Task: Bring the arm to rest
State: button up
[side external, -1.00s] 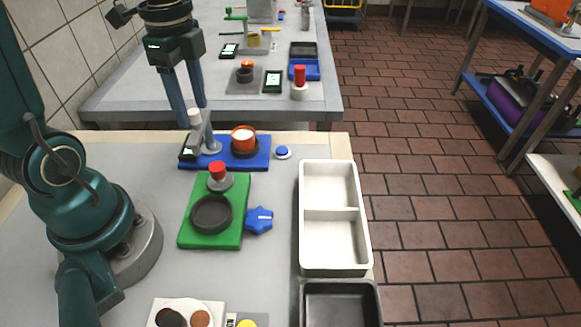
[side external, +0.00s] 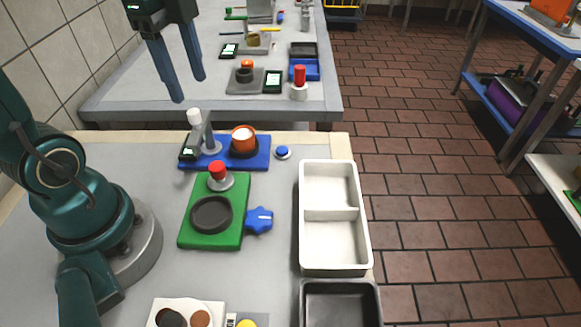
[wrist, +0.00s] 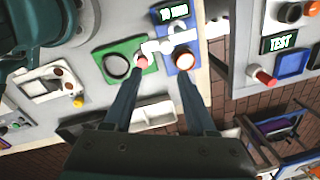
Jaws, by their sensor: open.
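My gripper (side external: 190,92) is open and empty, raised above the far end of the work table (side external: 275,220). Its two blue fingers hang apart over the blue station, clear of everything. In the wrist view the open fingers (wrist: 160,95) point over the table, with nothing between them. Below is the blue base (side external: 258,160) with a grey lever (side external: 205,138) topped in white, and a round holder with an orange and white item (side external: 243,138). Nearer is the green base (side external: 235,238) with a dark round mould (side external: 211,214) and a red-topped press (side external: 217,172).
A white two-part tray (side external: 304,235) and a dark tray (side external: 340,305) line the right edge. A blue star knob (side external: 260,220) and a blue button (side external: 283,152) sit by the bases. A white plate (side external: 187,306) is in front. A second table (side external: 130,98) stands behind.

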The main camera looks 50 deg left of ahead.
jog(key=s+d+f+n+t, duration=0.2)
jog(key=s+d+n+t, duration=0.2)
jog(key=n, duration=0.9)
jog(key=d, duration=0.2)
jog(key=shift+s+d+f+t, duration=0.2)
jog(key=shift+d+f+t, duration=0.1)
jog(key=shift+d+f, duration=0.1)
